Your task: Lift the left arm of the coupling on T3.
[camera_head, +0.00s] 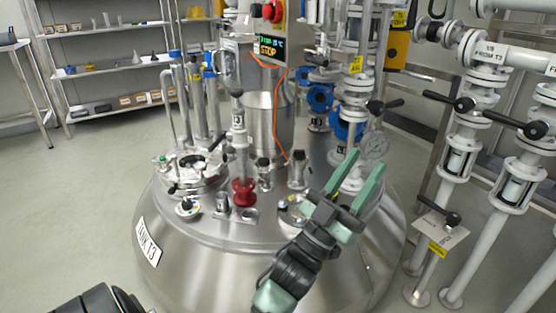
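The steel tank labelled T3 (148,243) fills the lower middle of the head view, with many fittings on its domed lid. A small round fitting (289,206) sits on the lid just left of my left gripper and is partly covered by it. I cannot tell whether this is the coupling, and no coupling arm shows clearly. My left gripper (367,158) has two green fingers, spread apart with nothing between them. It is over the right part of the lid, fingers pointing up and right in the picture. My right gripper does not show.
Two short black-topped fittings (297,169) stand left of the fingers. A red-based stem (243,190) rises mid-lid. White pipes with black-handled valves (464,104) stand at right. Floor at left is clear.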

